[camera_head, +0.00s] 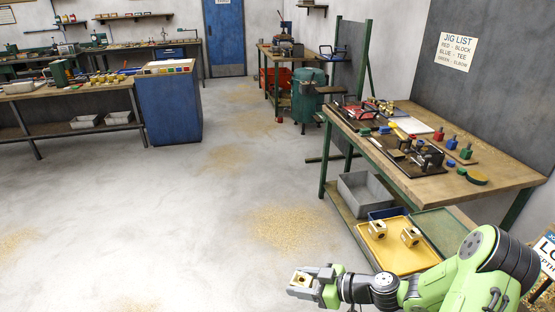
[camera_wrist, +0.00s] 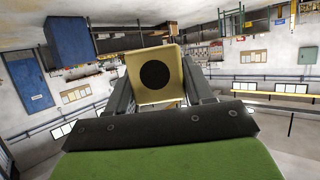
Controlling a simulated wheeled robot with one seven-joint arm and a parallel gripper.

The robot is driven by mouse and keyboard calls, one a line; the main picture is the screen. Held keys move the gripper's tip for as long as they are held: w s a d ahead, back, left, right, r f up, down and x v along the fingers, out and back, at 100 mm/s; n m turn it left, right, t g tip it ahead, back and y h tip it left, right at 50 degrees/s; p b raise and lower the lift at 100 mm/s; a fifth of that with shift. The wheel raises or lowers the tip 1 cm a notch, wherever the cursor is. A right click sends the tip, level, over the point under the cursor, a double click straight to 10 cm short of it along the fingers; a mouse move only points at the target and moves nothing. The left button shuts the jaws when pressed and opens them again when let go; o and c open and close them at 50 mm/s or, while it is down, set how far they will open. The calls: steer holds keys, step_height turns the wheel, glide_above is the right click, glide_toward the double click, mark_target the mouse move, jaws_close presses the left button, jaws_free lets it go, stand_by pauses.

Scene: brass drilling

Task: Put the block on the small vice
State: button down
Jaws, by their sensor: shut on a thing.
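A brass-coloured block (camera_wrist: 139,92) with a round dark hole in its face is held between the two fingers of my gripper (camera_wrist: 157,85) in the wrist view. In the head view my gripper (camera_head: 313,281) is at the bottom centre, over open floor, with the block (camera_head: 300,279) between its fingers. It is left of the workbench (camera_head: 458,193) and clear of it. Dark metal fixtures (camera_head: 424,156) stand on that bench; one may be the small vice, but I cannot tell for certain at this size.
Red, blue and green jigs (camera_head: 466,151) stand on the bench top. A blue cabinet (camera_head: 170,108) stands far left. The middle floor is clear.

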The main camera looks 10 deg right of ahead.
steer(key=w+d+m+t+h+b, duration=0.2)
steer(key=w+d+m+t+b, duration=0.15)
steer(key=d, duration=0.55)
step_height(320, 180, up, 7)
steer(key=m+t+h+b, duration=0.2)
steer(key=m+h+b, duration=0.45)
steer(key=h, duration=0.25)
glide_above(394, 261)
steer(key=shift+m, duration=0.3)
step_height(394, 261, down, 10)
steer(key=b, duration=0.2)
steer(key=shift+r+b, duration=0.15)
steer(key=shift+b, duration=0.25)
steer(key=shift+f, duration=0.2)
steer(key=shift+c, duration=2.2)
jaws_free()
